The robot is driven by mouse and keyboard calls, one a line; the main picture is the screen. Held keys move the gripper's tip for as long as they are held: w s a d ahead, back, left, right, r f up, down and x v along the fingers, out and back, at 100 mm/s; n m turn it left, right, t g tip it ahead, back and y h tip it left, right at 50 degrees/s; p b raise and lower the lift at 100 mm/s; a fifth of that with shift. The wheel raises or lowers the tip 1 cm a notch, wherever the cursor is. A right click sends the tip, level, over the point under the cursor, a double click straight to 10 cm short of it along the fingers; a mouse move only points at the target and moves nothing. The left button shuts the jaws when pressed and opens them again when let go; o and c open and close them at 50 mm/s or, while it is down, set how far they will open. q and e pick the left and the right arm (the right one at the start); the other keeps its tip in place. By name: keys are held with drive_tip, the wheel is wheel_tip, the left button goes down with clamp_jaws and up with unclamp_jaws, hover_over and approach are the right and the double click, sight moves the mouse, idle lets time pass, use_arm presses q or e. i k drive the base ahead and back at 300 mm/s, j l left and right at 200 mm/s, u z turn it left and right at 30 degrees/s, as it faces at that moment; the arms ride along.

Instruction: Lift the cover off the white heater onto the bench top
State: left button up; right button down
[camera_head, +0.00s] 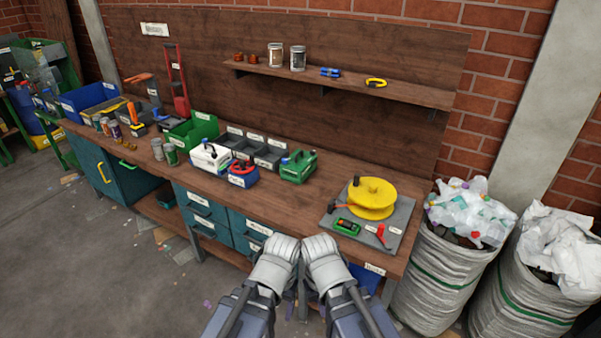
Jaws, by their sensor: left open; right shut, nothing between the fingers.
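A white box-like unit (210,158), which looks like the white heater, stands on the wooden bench top (265,205) left of the middle. It has a dark and blue piece on top; I cannot make out where its cover begins. A blue unit with a red handle (243,174) stands close at its right front. Neither touches the unit.
A green unit (299,166) and grey bins (250,146) stand nearby. A green bin (192,132) is behind left. A grey mat (395,215) with a yellow reel (372,197) lies at right. Bench top between the blue unit and mat is clear. Full sacks (440,275) stand right.

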sight(202, 154)
drive_tip(key=i+l+u, duration=0.1)
drive_tip(key=i+l, duration=0.15)
drive_tip(key=i+l+u, duration=0.15)
drive_tip(key=l, duration=0.3)
drive_tip(key=i+l+u, duration=0.1)
drive_tip(key=i+l, duration=0.25)
drive_tip(key=i+l+u, duration=0.15)
drive_tip(key=l, duration=0.3)
drive_tip(key=i, duration=0.05)
